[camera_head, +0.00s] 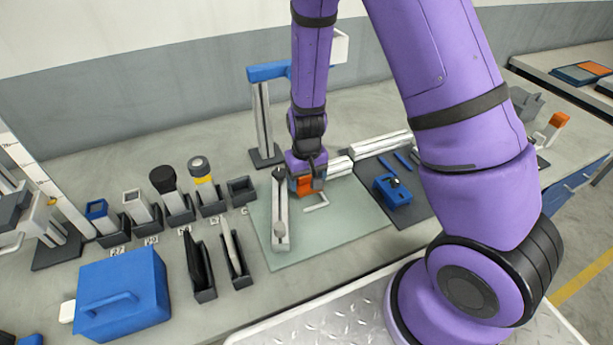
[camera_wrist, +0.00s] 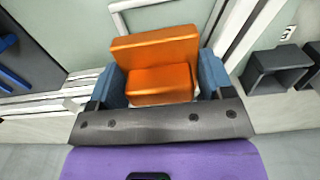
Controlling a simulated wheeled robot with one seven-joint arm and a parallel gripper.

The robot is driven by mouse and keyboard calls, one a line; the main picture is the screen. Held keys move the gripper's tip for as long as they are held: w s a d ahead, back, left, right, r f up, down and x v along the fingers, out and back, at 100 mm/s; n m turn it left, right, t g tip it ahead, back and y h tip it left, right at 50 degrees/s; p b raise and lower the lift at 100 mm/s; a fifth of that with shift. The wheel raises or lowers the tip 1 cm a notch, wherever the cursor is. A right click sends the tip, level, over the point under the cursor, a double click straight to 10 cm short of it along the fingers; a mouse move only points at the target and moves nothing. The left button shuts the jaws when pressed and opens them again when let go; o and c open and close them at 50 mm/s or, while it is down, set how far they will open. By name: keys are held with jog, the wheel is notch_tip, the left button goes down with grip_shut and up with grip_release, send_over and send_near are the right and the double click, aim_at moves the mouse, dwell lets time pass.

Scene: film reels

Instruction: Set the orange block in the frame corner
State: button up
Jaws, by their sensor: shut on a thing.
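The orange block (camera_wrist: 155,52) is stepped, with a wide slab and a smaller box on it. My gripper (camera_wrist: 160,85) is shut on the orange block, with a blue finger on each side of it. In the head view the orange block (camera_head: 305,185) shows just below my gripper (camera_head: 306,178), over the pale green mat (camera_head: 335,232). The frame's corner is where two metal rails meet: one rail (camera_head: 281,215) runs toward the front, the other (camera_head: 340,167) runs right along the back. The block is close to this corner. I cannot tell whether it touches the rails or mat.
A white bracket (camera_head: 317,202) lies on the mat in front of the block. A blue tool (camera_head: 393,190) lies on a dark mat to the right. Several black holders and a blue case (camera_head: 122,295) stand left. A blue-topped post (camera_head: 263,110) rises behind.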

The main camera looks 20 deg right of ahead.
jog(key=shift+f, duration=0.1)
jog(key=o, duration=1.1)
jog(key=s+d+r+t, duration=0.1)
jog(key=s+r, duration=0.2)
jog(key=r, duration=0.7)
jog(key=s+d+r+t+y, duration=0.1)
jog(key=s+d+r, duration=0.1)
jog(key=r, duration=0.8)
jog(key=s+d+r, duration=0.1)
jog(key=s+r, duration=0.2)
jog(key=r, duration=0.7)
jog(key=shift+s+d+r+t+h, duration=0.15)
jog(key=shift+s+d+r+t, duration=0.4)
jog(key=shift+s+r, duration=1.25)
jog(key=shift+s+d+r+t+h, duration=0.2)
jog(key=shift+s+d+r+t, duration=0.55)
jog(key=shift+s, duration=1.8)
jog(key=shift+s+d+r+t+h, duration=0.15)
jog(key=shift+s+r+t, duration=0.15)
jog(key=shift+s+r, duration=1.65)
jog(key=shift+s+f, duration=0.2)
jog(key=shift+f, duration=0.1)
